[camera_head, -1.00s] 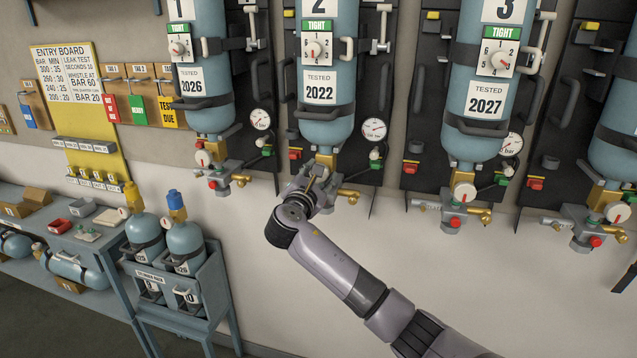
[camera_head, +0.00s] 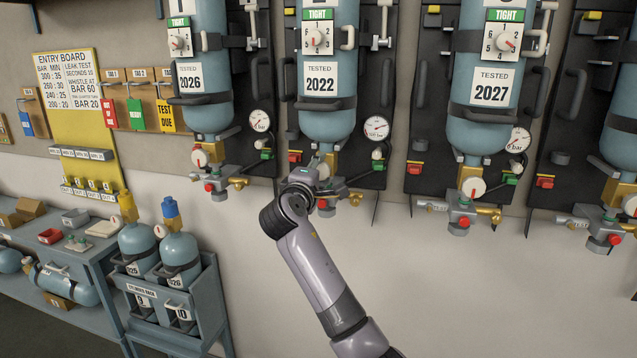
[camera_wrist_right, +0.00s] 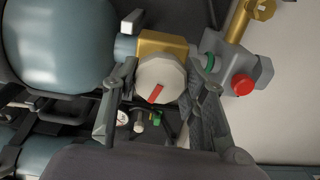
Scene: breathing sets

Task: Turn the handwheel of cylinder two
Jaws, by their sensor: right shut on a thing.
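Cylinder two (camera_head: 326,122) hangs on the wall in the middle of the head view, a blue cylinder with a "TESTED 2022" label. Its brass valve (camera_wrist_right: 163,44) and round cream handwheel (camera_wrist_right: 160,76) with a red mark show in the wrist view. My right gripper (camera_head: 308,176) is at the valve under the cylinder and hides most of the handwheel in the head view. In the wrist view the right gripper's fingers (camera_wrist_right: 160,88) are on either side of the handwheel, shut on it. My left gripper is not in view.
A gauge (camera_head: 376,128) hangs right of the valve. A red knob (camera_wrist_right: 243,84) and metal block sit beside the valve in the wrist view. Neighbouring cylinders (camera_head: 208,112) and (camera_head: 487,118) hang left and right. A cylinder rack (camera_head: 205,310) stands at lower left.

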